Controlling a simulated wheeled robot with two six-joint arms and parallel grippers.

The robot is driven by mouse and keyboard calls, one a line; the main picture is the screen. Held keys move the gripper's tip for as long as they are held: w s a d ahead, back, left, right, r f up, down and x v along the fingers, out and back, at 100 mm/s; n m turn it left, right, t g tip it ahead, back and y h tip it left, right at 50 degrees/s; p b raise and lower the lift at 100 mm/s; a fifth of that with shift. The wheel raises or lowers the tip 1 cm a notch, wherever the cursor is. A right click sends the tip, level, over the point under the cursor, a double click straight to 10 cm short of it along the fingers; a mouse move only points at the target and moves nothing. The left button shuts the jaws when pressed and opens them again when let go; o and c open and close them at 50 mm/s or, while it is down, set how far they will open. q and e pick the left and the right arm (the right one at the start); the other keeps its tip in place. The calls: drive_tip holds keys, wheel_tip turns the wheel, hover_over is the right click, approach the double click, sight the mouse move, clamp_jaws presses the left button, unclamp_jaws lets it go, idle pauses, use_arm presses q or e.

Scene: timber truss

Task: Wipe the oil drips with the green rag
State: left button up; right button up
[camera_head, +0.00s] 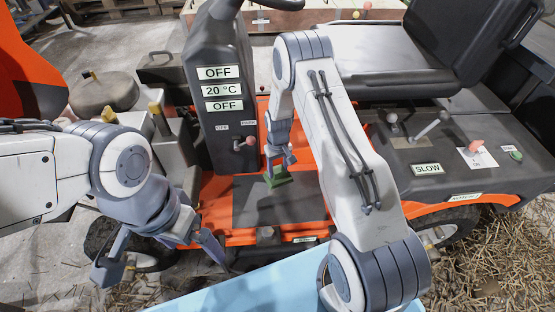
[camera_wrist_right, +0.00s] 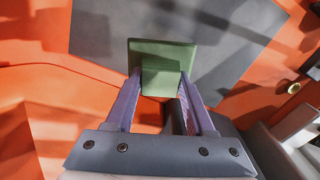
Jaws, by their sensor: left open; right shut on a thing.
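The green rag (camera_head: 279,178) looks like a flat green pad with a small block on top. It is over the dark grey mat (camera_head: 305,207) on the orange footplate of the machine. My right gripper (camera_head: 279,166) is shut on it from above. In the right wrist view the rag (camera_wrist_right: 181,53) sits between the two fingertips (camera_wrist_right: 160,82), over the edge of the mat. I cannot tell whether it touches the surface. My left gripper (camera_head: 160,260) is open and empty at the lower left, pointing down. I cannot make out any oil drips.
A dark console (camera_head: 220,100) with OFF and 20 °C labels stands behind the rag. The black seat (camera_head: 388,48) and a panel marked SLOW (camera_head: 428,169) are to the right. A light blue surface (camera_head: 265,287) lies in front. Straw (camera_head: 490,270) covers the floor at right.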

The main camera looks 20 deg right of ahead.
sight(278, 169)
drive_tip(key=shift+a+r+p, duration=0.1)
drive_tip(key=shift+r+p, duration=0.85)
drive_tip(key=shift+r, duration=0.55)
